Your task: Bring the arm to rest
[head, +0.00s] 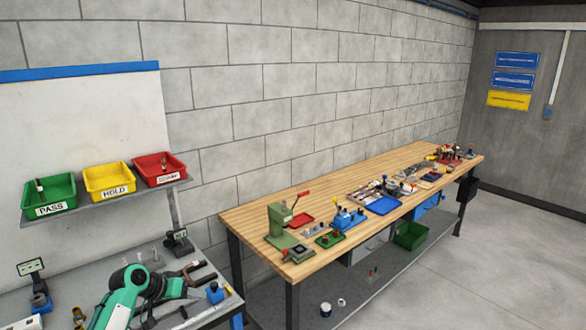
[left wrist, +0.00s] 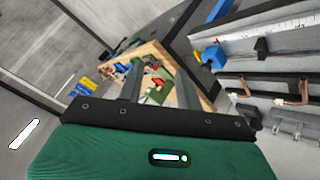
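My left arm (head: 122,300), green and white, reaches in over the grey bench at the lower left of the head view. Its left gripper (head: 207,272) is over the bench's right part. In the left wrist view the two dark fingers of the left gripper (left wrist: 160,88) stand apart with nothing held between them. A bent copper tube (left wrist: 304,90) shows on a grey fixture at the right of that view, beside the gripper and apart from it. My right gripper is not in view.
Green PASS (head: 58,209), yellow HOLD (head: 112,194) and red (head: 165,180) bins sit on a shelf above the bench; small items show in the green and red ones. A blue block (head: 215,293) is near the gripper. A wooden workbench (head: 250,213) with tools stands right.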

